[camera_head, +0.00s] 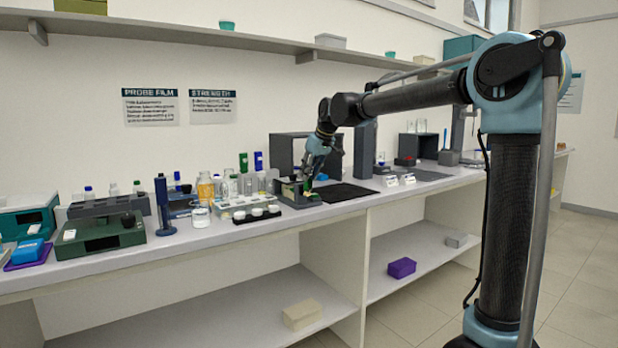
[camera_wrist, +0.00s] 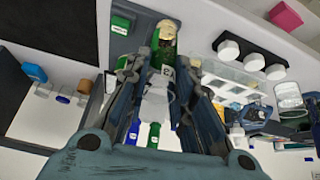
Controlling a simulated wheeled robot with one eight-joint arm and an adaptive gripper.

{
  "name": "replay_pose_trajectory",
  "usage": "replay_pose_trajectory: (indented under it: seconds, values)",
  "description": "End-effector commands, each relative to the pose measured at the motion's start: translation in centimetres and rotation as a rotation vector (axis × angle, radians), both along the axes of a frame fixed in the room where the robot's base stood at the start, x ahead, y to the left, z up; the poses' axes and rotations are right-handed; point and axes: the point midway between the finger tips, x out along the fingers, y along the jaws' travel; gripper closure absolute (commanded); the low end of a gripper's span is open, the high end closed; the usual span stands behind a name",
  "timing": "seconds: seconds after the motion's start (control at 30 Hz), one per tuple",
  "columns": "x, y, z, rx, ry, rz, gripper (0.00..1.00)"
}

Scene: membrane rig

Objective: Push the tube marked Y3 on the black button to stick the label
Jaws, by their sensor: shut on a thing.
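My gripper (camera_wrist: 155,72) is shut on a tube (camera_wrist: 157,92), which is pale and clear at the near part. A small dark mark that looks like Y3 shows beside it in the wrist view. A green part and a yellowish top (camera_wrist: 164,38) show just beyond the fingertips. In the head view my gripper (camera_head: 308,180) is low over the bench at this small dark device (camera_head: 290,188). I cannot make out its black button, or whether the tube touches it.
Bottles and cylinders crowd the back left. Another dark green device (camera_head: 100,245) with a black knob stands far left.

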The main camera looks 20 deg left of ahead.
Motion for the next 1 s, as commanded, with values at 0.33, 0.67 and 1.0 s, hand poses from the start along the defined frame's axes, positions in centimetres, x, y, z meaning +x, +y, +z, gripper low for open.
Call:
replay_pose_trajectory:
  seconds: [0.33, 0.67, 1.0]
  values:
    - [-0.9, -1.1, 1.8, 0.0, 0.0, 0.0, 1.0]
    - [-1.7, -2.1, 3.3, 0.0, 0.0, 0.0, 1.0]
    - [-1.9, -2.2, 3.6, 0.0, 0.0, 0.0, 1.0]
